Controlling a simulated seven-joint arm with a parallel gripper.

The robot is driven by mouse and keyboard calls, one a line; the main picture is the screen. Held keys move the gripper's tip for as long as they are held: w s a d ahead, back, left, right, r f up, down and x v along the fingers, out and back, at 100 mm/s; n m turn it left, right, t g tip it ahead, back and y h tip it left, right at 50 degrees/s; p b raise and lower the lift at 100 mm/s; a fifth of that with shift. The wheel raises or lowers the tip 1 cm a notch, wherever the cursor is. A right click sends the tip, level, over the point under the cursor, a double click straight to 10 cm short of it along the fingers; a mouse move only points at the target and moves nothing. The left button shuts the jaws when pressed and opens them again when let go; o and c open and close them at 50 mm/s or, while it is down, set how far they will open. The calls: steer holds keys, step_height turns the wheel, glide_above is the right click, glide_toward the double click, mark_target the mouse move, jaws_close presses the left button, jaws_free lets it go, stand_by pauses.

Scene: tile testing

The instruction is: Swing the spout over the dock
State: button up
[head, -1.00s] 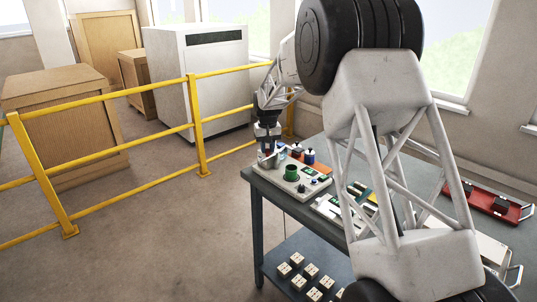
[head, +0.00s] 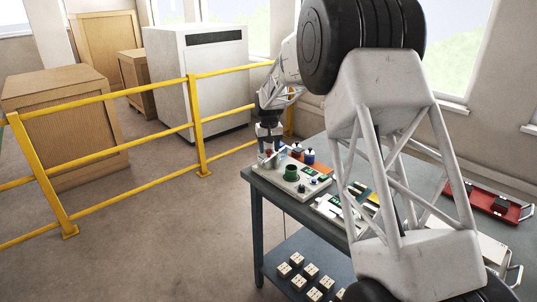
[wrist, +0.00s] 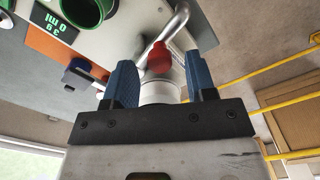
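The spout (wrist: 178,22) is a bent metal tube on the pale bench unit (wrist: 128,30); a red ball knob (wrist: 159,58) shows at its near end in the wrist view. My gripper (wrist: 163,75) has its two blue fingers apart, one on each side of the knob, with gaps visible. A white cylinder (wrist: 160,92) shows behind, between the fingers. In the head view my gripper (head: 268,146) is over the left end of the unit. A green round cup (head: 291,173), possibly the dock, stands on the unit to its right; its green rim also shows in the wrist view (wrist: 112,24).
A small display (wrist: 53,27) and a blue-capped part (wrist: 80,68) sit near the green cup. Small bottles (head: 309,156) stand behind the unit. A yellow rail (head: 200,125) runs beyond the bench. A red tray (head: 490,203) lies at the right.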

steer(key=shift+r, duration=2.95)
steer(key=shift+r, duration=0.1)
